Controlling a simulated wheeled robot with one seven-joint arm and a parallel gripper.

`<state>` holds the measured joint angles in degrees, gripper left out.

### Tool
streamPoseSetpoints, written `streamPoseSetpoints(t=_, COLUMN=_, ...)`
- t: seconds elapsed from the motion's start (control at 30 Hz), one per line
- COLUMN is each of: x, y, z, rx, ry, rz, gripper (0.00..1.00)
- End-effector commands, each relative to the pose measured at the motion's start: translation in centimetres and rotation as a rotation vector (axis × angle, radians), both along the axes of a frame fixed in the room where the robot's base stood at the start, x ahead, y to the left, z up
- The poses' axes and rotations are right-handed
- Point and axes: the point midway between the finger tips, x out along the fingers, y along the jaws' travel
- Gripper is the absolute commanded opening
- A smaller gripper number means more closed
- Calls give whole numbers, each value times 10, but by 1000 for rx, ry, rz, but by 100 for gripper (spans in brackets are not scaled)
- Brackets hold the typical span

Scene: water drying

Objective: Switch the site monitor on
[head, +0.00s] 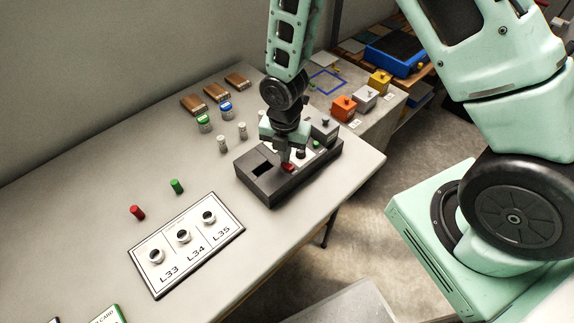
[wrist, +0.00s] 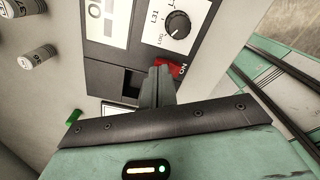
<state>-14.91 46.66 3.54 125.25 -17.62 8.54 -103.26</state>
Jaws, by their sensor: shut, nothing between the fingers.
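The site monitor appears to be the dark grey box (head: 270,190) near the table's right edge; its panel (wrist: 110,77) fills much of the wrist view. A red rocker switch (wrist: 172,66), with lettering that reads ON from the other side, sits on the panel; it also shows as a red spot in the head view (head: 288,168). A black knob (wrist: 179,25) on a white plate is beside it. My gripper (wrist: 160,70) is shut and empty, its fingertips at the red switch's near edge. I cannot tell whether they touch. The fingers hide part of the switch.
A board (head: 184,259) labelled L33, L34 and L35 lies in front. Red (head: 137,212) and green (head: 176,186) cylinders stand left of the box. Small canisters (head: 204,124) and brown blocks (head: 214,92) are behind. Coloured boxes (head: 345,108) stand at the back right.

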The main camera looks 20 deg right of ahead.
Motion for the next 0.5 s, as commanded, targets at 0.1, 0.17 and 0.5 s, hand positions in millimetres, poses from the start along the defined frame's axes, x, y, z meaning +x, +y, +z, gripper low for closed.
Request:
streamPoseSetpoints(t=0.1, x=0, y=0, z=-3, rx=0, ry=0, rz=0, gripper=0)
streamPoseSetpoints(t=0.17, x=0, y=0, z=-4, rx=0, ry=0, rz=0, gripper=0)
streamPoseSetpoints(t=0.5, x=0, y=0, z=0, rx=0, ry=0, rz=-1, gripper=0)
